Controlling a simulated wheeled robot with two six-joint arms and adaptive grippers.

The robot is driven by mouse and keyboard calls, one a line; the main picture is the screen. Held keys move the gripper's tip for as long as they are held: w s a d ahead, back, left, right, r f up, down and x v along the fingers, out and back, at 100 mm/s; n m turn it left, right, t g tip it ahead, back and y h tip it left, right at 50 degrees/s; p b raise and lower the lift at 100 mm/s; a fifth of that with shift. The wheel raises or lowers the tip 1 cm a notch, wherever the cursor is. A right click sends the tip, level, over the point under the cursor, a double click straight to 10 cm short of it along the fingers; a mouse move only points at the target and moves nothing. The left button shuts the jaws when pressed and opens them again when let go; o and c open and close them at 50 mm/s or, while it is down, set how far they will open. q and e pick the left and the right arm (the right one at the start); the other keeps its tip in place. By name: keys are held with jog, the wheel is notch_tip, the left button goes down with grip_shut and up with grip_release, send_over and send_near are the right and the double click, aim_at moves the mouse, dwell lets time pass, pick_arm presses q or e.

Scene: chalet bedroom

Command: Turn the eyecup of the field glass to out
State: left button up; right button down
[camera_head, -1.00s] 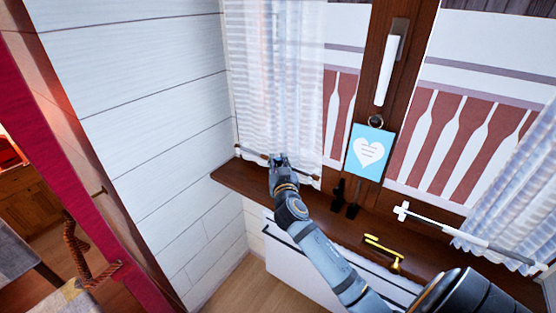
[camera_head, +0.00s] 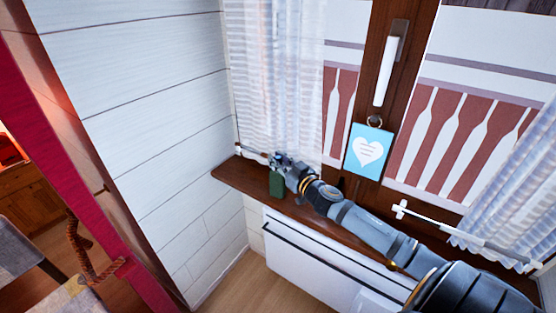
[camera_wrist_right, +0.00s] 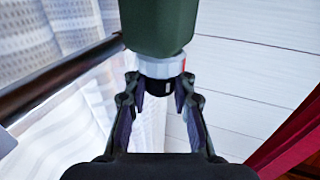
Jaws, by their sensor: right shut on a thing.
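The field glass (camera_head: 277,186) has a dark green body and stands on the wooden window sill at its left end. In the right wrist view its green body (camera_wrist_right: 160,25) fills the top middle. Below the body come a pale grey ring with a small red mark and the black eyecup (camera_wrist_right: 157,88), which bears a white mark. My right gripper (camera_wrist_right: 160,84) is shut on the eyecup, one finger on each side. In the head view the right gripper (camera_head: 279,160) is at the top of the field glass. My left gripper is not in view.
The sill (camera_head: 232,172) runs under the window, with a white radiator (camera_head: 300,250) below. A sheer curtain (camera_head: 265,80) hangs close behind the gripper. A blue heart sign (camera_head: 369,152) hangs from the window frame. My right arm covers much of the sill.

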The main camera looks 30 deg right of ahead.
aim_at(278, 157)
dwell(0.8)
jog(key=c, duration=1.1)
grip_release()
jog(key=shift+r, duration=0.1)
notch_tip(278, 157, up, 10)
jog(key=shift+f, duration=0.1)
